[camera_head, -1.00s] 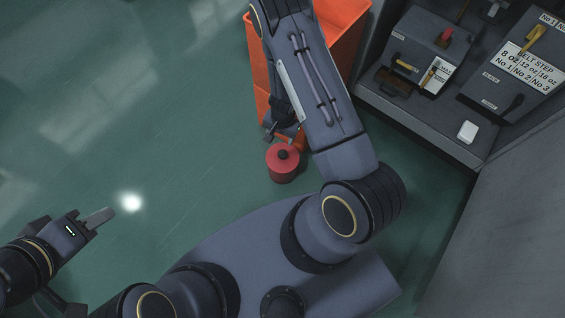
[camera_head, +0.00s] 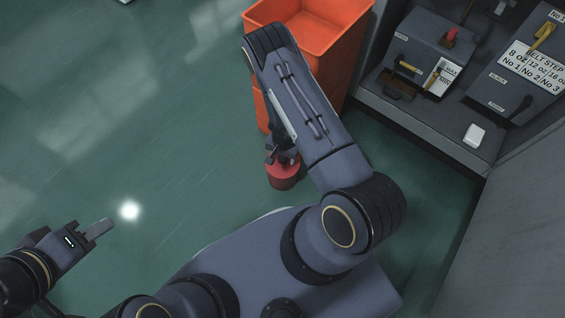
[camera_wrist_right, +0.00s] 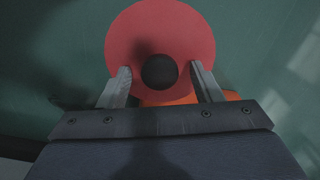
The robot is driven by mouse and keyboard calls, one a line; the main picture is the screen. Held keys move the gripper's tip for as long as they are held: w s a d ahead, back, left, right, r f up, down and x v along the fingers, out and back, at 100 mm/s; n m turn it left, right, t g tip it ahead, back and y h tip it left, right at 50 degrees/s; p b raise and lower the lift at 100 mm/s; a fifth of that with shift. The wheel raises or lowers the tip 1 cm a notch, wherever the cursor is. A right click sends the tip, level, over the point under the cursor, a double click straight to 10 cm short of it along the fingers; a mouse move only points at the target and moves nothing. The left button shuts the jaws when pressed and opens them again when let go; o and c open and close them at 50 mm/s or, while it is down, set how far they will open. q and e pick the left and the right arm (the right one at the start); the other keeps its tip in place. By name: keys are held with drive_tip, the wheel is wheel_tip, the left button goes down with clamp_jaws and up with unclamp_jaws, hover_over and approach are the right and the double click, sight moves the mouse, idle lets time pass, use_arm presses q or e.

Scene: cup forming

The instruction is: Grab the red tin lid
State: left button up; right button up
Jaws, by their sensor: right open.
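The red tin (camera_head: 283,178) stands upright on the green floor, with its red lid (camera_head: 272,170) on top. In the right wrist view the red lid (camera_wrist_right: 185,30) is a round disc with a black knob (camera_wrist_right: 160,72) at its middle. My right gripper (camera_head: 281,157) is over the lid and partly hides it in the head view. In the wrist view my right gripper (camera_wrist_right: 162,82) is open, with one finger on each side of the knob and gaps between. My left gripper (camera_head: 108,226) is at the lower left, far from the tin; its finger opening is unclear.
An orange bin (camera_head: 318,35) stands behind the tin, close to my right arm. The floor (camera_head: 150,130) to the left is clear.

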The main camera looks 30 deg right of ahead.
drive_tip(key=c, duration=1.1)
